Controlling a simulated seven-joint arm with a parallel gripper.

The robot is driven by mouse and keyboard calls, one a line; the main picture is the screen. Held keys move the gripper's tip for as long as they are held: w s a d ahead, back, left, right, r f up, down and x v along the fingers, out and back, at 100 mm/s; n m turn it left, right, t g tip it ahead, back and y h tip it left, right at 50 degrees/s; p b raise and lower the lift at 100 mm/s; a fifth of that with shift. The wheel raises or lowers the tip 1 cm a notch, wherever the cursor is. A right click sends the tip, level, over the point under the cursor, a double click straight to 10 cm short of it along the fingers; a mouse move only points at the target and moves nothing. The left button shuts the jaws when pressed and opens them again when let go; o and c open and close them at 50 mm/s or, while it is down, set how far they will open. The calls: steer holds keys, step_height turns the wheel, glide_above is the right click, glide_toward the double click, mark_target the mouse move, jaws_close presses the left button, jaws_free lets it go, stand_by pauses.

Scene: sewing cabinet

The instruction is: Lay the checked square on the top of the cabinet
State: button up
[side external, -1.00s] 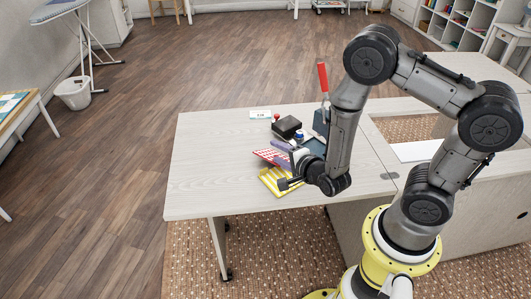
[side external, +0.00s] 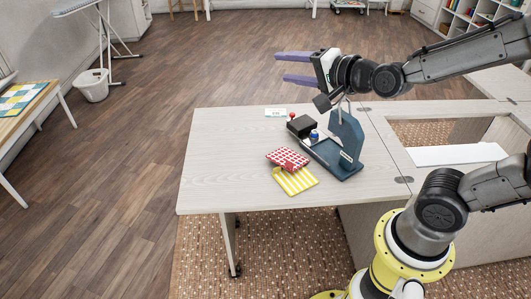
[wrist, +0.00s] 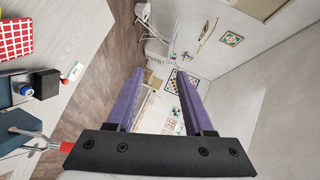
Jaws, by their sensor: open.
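The red-and-white checked square (side external: 288,159) lies on the cabinet top (side external: 225,150), partly over a yellow-and-white striped square (side external: 296,181). Part of the checked square also shows at the upper left edge of the wrist view (wrist: 22,30). My gripper (side external: 283,67) is high above the far side of the cabinet, pointing left. Its two purple fingers are spread wide and hold nothing. In the wrist view the fingers (wrist: 156,100) face the room, with the wall and floor between them.
A dark blue lever press (side external: 346,140) stands right of the squares, below my gripper. A black box (side external: 301,126), a small blue-topped item (side external: 314,136) and a white card (side external: 276,112) are nearby. The cabinet's left part is bare. An opening (side external: 425,132) lies to the right.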

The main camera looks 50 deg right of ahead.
steer(key=s+f+n+g, duration=0.2)
steer(key=s+n+g, duration=0.2)
steer(key=s+n, duration=0.4)
steer(key=s+a+f+n+g+y, duration=0.1)
steer(key=s+f+n+g, duration=0.2)
steer(key=s+n+g, duration=0.2)
steer(key=s+n, duration=0.3)
steer(key=s, duration=0.4)
steer(key=shift+s+f, duration=0.3)
steer(key=shift+c, duration=0.8)
